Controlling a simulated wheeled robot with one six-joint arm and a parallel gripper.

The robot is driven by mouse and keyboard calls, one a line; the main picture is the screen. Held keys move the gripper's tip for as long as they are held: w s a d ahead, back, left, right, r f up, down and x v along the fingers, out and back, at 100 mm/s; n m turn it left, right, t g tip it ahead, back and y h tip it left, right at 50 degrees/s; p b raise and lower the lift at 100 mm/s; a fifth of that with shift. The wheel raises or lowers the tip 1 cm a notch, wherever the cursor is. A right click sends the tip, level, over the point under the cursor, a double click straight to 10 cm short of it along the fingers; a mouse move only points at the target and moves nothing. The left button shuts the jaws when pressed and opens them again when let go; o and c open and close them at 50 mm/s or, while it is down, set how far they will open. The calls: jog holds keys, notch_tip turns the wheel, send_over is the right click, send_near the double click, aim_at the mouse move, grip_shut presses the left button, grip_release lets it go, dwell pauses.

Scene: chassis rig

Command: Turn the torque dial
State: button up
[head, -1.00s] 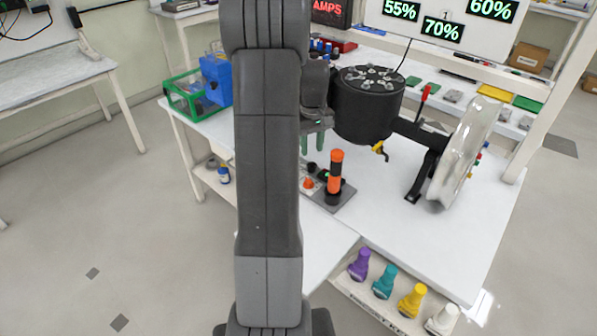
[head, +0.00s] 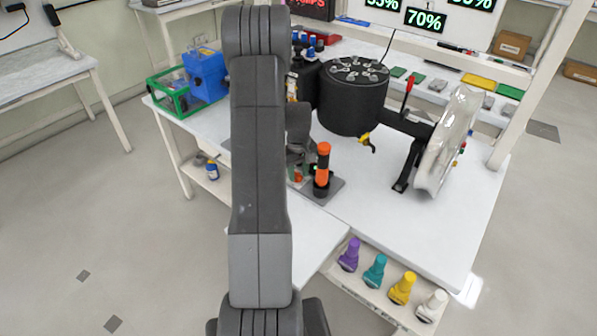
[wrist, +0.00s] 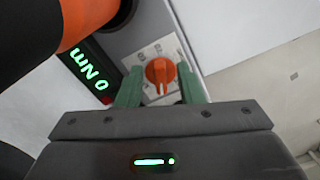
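The torque dial (wrist: 160,76) is an orange knob on a pale marked plate, on the grey base of the torque unit. In the wrist view it lies between and just beyond the two green fingertips of my gripper (wrist: 160,88). The fingers are apart, one on each side, with gaps to the knob; I cannot tell whether they reach down around it. A green display (wrist: 90,74) beside the dial reads 0 Nm. The upright orange-and-black driver (head: 322,168) stands on the base (head: 327,190), right of my gripper in the head view. My arm hides part of the base there.
The driver's orange-and-black body (wrist: 84,20) is close to my gripper at upper left. A black motor drum (head: 352,100) and a clear wheel (head: 447,142) stand behind and right. The white table (head: 400,225) is clear in front. Coloured bottles (head: 375,270) line a lower shelf.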

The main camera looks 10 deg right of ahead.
jog(key=shift+f, duration=0.2)
jog(key=shift+c, duration=0.4)
grip_shut()
